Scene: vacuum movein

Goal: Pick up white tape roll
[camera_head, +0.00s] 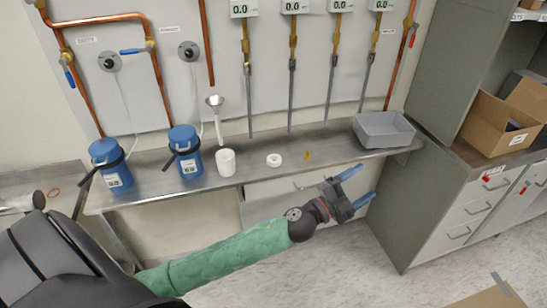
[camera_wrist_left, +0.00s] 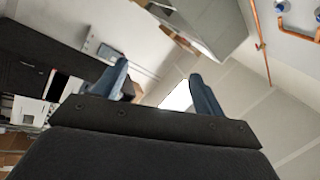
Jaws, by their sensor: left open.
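The white tape roll (camera_head: 274,160) lies on the metal shelf (camera_head: 250,173), to the right of a white cup (camera_head: 226,162). My left gripper (camera_head: 359,186) is in front of the shelf, to the right of the tape roll and apart from it. Its two blue fingers are spread and empty. In the left wrist view the fingers (camera_wrist_left: 160,88) are also apart with nothing between them, and the tape roll does not show there. My right gripper is not in view.
Pipes and gauges line the wall behind. A grey cabinet (camera_head: 440,120) stands at right.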

